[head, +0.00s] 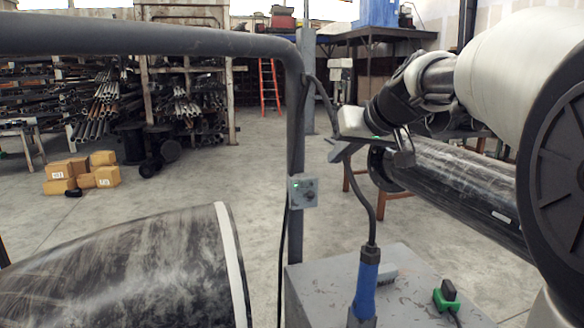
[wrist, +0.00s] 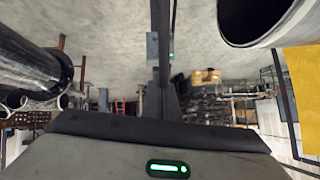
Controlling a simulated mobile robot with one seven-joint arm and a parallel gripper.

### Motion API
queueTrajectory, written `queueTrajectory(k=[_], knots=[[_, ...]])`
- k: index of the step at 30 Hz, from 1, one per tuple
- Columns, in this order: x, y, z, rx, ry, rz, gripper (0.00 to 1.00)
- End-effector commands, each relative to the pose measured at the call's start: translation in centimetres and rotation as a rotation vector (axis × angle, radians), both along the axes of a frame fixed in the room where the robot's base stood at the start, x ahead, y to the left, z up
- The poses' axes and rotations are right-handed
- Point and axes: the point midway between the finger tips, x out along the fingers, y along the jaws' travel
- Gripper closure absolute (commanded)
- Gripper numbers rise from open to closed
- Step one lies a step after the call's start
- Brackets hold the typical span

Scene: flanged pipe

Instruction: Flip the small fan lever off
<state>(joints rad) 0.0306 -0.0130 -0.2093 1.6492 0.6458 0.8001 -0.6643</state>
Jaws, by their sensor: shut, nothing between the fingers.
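A small grey switch box (head: 303,192) with a lit green light and a dark round knob or lever is fixed to the upright grey post. It also shows in the wrist view (wrist: 152,48), beside the post. Its lever is too small to read its position. My gripper (head: 342,152) is above and to the right of the box in the head view, apart from it, shut and empty. A green piece with a black top (head: 446,296) sits on a grey cabinet; I cannot tell if it is the fan lever.
The grey cabinet (head: 330,283) stands in front, with a blue connector (head: 367,285) and black cable rising from it. A large dark pipe (head: 120,270) lies at the left; another dark pipe (head: 460,190) is behind my arm. Yellow boxes (head: 82,172) sit on open floor.

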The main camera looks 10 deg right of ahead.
Motion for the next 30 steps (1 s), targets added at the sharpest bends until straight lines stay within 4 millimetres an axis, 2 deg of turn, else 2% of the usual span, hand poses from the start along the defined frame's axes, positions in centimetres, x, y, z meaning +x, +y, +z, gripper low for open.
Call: queueTrajectory(k=[13,16,21,30], knots=[[6.8,2.5,-5.9,-0.001,0.005,0.002,1.00],[6.6,2.8,-7.6,0.001,0.003,0.001,1.00],[6.7,3.0,-9.1,0.000,0.002,0.001,1.00],[6.8,3.1,-9.4,0.000,0.001,0.000,1.00]])
